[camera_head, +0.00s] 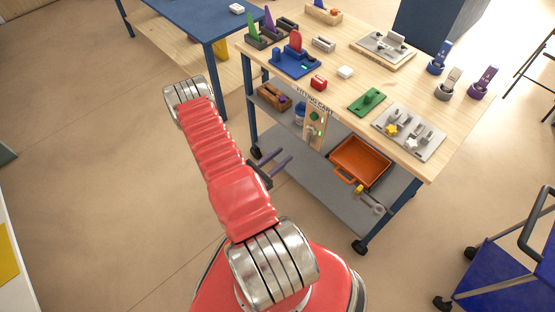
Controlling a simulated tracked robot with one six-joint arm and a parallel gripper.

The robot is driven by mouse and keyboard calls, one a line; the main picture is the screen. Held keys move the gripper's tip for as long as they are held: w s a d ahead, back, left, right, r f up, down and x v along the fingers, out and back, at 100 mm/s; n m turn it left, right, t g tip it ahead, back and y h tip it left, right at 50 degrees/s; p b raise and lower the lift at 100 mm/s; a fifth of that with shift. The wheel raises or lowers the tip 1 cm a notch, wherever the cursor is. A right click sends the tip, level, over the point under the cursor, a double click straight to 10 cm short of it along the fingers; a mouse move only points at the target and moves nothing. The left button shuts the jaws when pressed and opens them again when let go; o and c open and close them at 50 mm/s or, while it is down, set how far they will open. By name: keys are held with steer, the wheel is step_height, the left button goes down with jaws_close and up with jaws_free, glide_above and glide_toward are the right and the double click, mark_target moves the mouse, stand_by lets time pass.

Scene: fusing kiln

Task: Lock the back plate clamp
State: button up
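A grey plate (383,50) lies at the back of the wooden cart top (445,105), with a small pale upright fitting (396,41) on it. This may be the back plate clamp; its lock state is too small to tell. A second grey plate (408,133) near the front edge carries several metal fittings, a yellow star piece and a white one.
A blue fixture with a red part (295,62), a green plate (367,101) and several holders stand on the cart top. An orange tray (360,162) sits on its lower shelf. A blue trolley (510,270) stands at lower right. The floor at left is clear.

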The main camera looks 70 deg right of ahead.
steer(key=shift+v, duration=0.75)
